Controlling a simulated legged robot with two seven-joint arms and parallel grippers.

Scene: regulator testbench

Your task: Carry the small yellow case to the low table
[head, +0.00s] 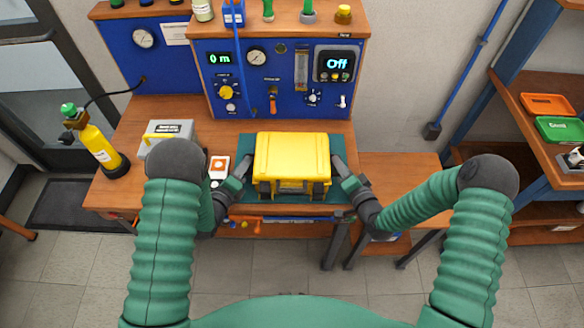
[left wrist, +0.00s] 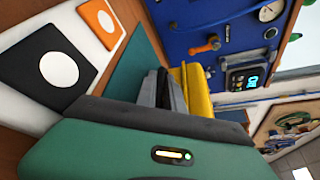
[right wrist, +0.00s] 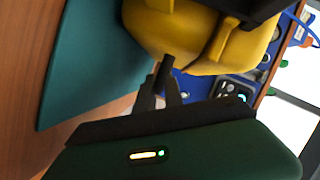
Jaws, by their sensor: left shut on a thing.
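The small yellow case (head: 291,155) with dark latches is upright over the teal mat (head: 246,146) on the bench; I cannot tell whether it touches the mat. My left gripper (head: 246,168) is shut on its left side; the case also shows in the left wrist view (left wrist: 196,94). My right gripper (head: 340,168) is at the case's right side. In the right wrist view its fingers (right wrist: 162,88) are close to the case (right wrist: 180,35), but their gap and contact are unclear. The low table (head: 397,168) is right of the bench, its top lower and bare where visible.
A blue test panel (head: 272,100) stands behind the case. A grey case with a yellow handle (head: 170,132) and orange and black cards are left of the mat. A yellow cylinder (head: 99,146) stands far left. A shelf with trays (head: 547,104) is at right.

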